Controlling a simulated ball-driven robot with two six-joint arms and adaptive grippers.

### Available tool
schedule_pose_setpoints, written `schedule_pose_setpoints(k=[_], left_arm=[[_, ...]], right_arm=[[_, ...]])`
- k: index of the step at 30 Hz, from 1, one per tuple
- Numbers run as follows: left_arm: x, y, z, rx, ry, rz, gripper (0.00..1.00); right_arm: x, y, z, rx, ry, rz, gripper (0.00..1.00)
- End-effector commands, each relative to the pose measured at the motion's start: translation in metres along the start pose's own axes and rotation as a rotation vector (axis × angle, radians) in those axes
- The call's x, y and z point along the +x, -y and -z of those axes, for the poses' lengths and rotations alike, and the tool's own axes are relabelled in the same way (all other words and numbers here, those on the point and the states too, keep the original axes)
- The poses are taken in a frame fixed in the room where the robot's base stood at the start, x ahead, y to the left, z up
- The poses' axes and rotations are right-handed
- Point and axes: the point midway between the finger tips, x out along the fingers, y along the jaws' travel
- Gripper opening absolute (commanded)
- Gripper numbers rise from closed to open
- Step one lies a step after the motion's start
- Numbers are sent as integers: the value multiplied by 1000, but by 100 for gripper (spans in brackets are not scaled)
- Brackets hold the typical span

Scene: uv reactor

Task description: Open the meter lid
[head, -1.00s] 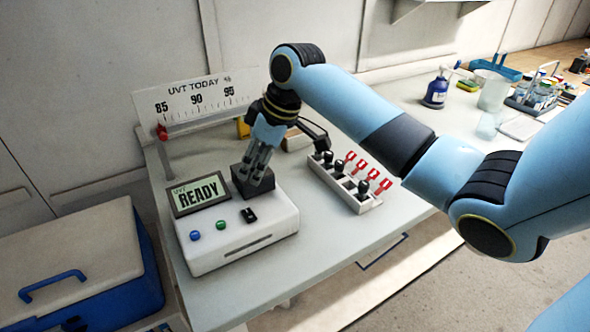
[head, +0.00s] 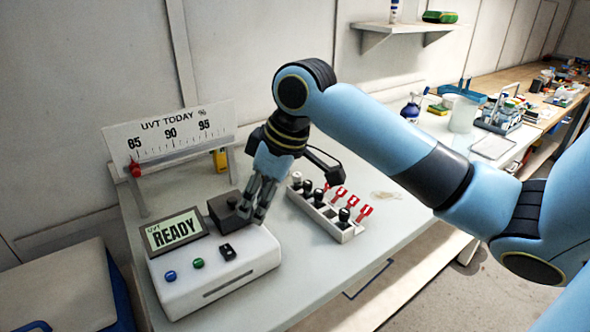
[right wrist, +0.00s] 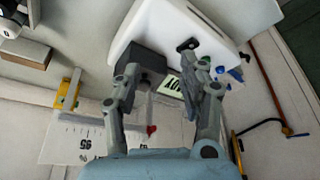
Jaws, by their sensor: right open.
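The white meter (head: 215,272) stands on the bench with its screen (head: 174,232) reading READY. Its dark lid (head: 226,211) is a closed box-like block at the back right of the meter's top. In the right wrist view the lid (right wrist: 143,62) shows near the left finger. My right gripper (head: 252,216) is open, with its fingers pointing down at the right side of the lid. In the right wrist view the gripper (right wrist: 158,82) has its fingers spread, nothing held between them. I cannot tell whether a finger touches the lid. My left gripper is not in view.
A white rack (head: 325,214) with dark-capped vials and red clips stands right of the meter. A UVT TODAY scale board (head: 170,136) with a red pointer stands behind it. A blue case (head: 120,290) is at the left. The bench in front of the rack is clear.

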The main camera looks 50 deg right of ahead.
Motion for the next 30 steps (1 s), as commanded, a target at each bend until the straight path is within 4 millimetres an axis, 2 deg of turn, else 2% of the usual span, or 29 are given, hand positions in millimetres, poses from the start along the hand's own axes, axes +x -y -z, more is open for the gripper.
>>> schedule_pose_setpoints(k=[9, 18, 24, 30], left_arm=[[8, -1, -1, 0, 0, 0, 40], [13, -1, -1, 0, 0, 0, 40], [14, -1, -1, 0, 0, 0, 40], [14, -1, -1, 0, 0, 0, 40]], right_arm=[[41, 33, -51, 100, 27, -43, 42], [64, 58, -96, 183, 51, -95, 42], [69, 65, -111, 210, 58, -116, 42], [70, 66, -114, 215, 59, -120, 42]])
